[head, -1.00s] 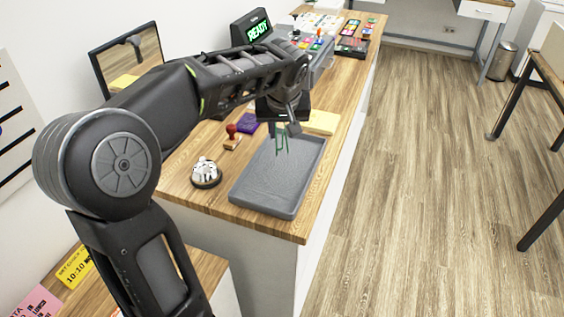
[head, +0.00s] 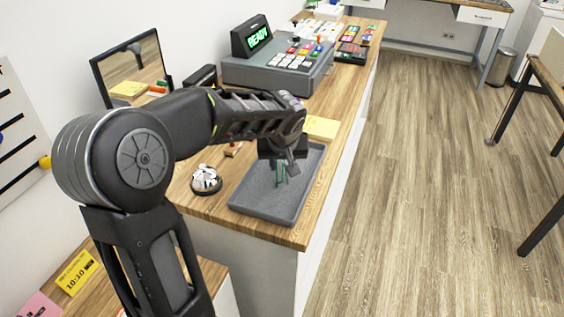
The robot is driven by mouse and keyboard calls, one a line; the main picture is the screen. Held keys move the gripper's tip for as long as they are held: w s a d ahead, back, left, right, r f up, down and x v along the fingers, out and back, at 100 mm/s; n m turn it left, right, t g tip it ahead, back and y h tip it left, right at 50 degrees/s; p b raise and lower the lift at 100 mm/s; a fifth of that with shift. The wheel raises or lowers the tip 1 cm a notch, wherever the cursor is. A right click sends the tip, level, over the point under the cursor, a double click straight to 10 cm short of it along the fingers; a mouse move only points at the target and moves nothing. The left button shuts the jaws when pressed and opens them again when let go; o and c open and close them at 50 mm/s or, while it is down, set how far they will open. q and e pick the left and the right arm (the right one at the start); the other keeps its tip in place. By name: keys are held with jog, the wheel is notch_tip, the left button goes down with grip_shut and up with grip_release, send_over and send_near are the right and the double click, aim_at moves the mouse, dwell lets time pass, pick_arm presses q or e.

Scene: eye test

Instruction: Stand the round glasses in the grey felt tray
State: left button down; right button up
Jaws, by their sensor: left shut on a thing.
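The grey felt tray (head: 262,207) lies on the wooden counter, near its front end. My left gripper (head: 285,166) is over the tray, pointing down, shut on the round glasses. Of the glasses, thin green parts (head: 280,174) show hanging below the gripper; the rest is hidden by the gripper and arm. I cannot tell whether the glasses touch the tray floor. The tray's visible near part is empty. My right gripper is not in view.
A silver desk bell (head: 206,179) stands left of the tray. A yellow note pad (head: 321,127) lies behind the tray. A cash register (head: 278,68) with a READY display and a mirror (head: 130,66) stand farther back. The tray's near end is clear.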

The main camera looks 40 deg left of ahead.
pick_arm(q)
jog(key=shift+f, duration=0.1)
jog(key=c, duration=1.1)
grip_release()
jog(key=shift+o, duration=0.2)
jog(key=shift+r, duration=0.25)
jog(key=b+v, duration=0.1)
jog(key=v, duration=1.1)
jog(key=shift+f, duration=0.1)
